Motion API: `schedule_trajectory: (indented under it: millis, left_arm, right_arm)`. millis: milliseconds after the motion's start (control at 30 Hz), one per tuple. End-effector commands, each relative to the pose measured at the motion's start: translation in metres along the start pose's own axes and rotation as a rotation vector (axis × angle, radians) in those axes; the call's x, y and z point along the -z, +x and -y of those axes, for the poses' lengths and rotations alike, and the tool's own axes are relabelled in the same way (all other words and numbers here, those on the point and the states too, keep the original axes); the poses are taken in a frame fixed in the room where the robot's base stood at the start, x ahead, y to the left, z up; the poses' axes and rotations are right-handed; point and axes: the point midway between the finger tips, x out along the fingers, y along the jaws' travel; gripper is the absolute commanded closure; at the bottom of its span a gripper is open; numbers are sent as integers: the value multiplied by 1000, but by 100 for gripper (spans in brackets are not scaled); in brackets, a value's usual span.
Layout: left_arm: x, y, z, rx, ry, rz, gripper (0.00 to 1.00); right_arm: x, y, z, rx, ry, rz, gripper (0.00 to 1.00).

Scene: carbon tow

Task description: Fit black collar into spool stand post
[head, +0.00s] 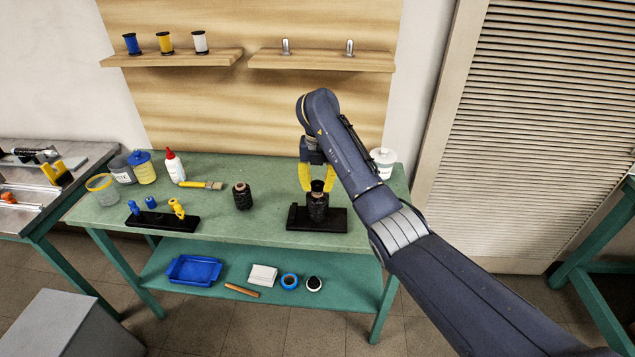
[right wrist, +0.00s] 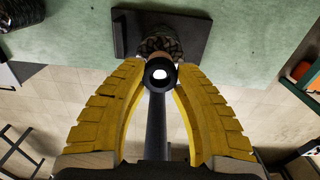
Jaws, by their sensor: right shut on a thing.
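The black collar (head: 317,186) is between the yellow fingertips of my right gripper (head: 318,183), which is shut on it. In the right wrist view the collar (right wrist: 160,73) shows as a dark ring with a bright centre, between the fingertips of the gripper (right wrist: 160,80). The spool stand (head: 335,222) has a flat black base on the green table; its base also shows in the right wrist view (right wrist: 190,25). A black tow spool (head: 318,208) sits on the stand, right below the collar. The post is mostly hidden, and I cannot tell whether the collar is seated on it.
A second black spool (head: 242,197) stands on the table (head: 270,232) to the left. A black rack (head: 165,222) with blue and yellow tools, a brush (head: 202,185), a glue bottle (head: 174,167) and jars are farther left. A white tub (head: 383,163) stands behind my right arm.

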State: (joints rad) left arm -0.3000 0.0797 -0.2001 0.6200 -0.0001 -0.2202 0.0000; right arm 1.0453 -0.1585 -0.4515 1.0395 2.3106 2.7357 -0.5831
Motion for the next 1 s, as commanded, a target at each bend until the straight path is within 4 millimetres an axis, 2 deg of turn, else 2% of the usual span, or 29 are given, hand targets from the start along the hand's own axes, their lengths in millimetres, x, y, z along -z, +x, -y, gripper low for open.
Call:
schedule_trajectory:
  millis: [833, 867, 1000]
  left_arm:
    - [0, 0, 0, 0, 0, 0, 27]
    - [0, 0, 0, 0, 0, 0, 27]
    - [0, 0, 0, 0, 0, 0, 27]
  right_arm:
    - [0, 17, 0, 0, 0, -1, 100]
    - [0, 17, 0, 0, 0, 0, 72]
    - [0, 17, 0, 0, 0, 0, 56]
